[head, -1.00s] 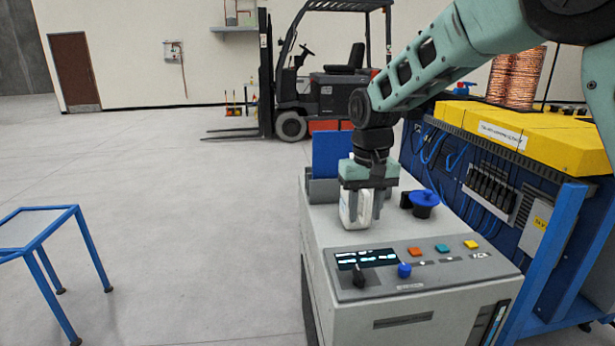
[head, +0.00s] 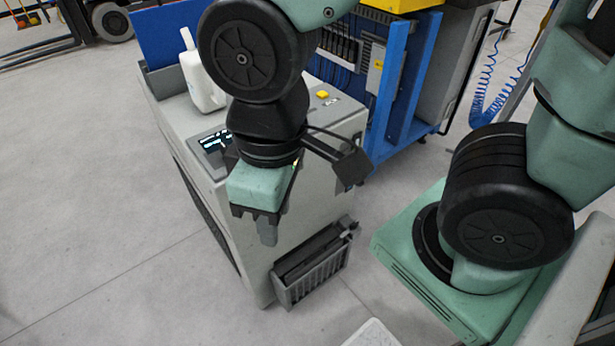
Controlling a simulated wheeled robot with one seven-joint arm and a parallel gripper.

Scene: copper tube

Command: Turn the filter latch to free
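The grey machine (head: 245,265) stands left of centre in the head view. A dark grey slatted filter unit (head: 312,280) sits low on its front face and juts out from it. A small dark piece at the unit's upper right end (head: 346,228) may be the latch; it is too small to tell which way it is turned. My gripper (head: 265,232) points down in front of the machine, left of and above the filter unit, apparently apart from it. One grey finger shows clearly; the gap between the fingers is hidden from this angle.
A white jug (head: 197,78) stands on the machine's top beside a blue panel (head: 168,38). My arm covers much of the control panel, leaving its display (head: 212,143) partly visible. A blue-framed cabinet (head: 398,85) stands behind. Open floor (head: 90,210) lies to the left.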

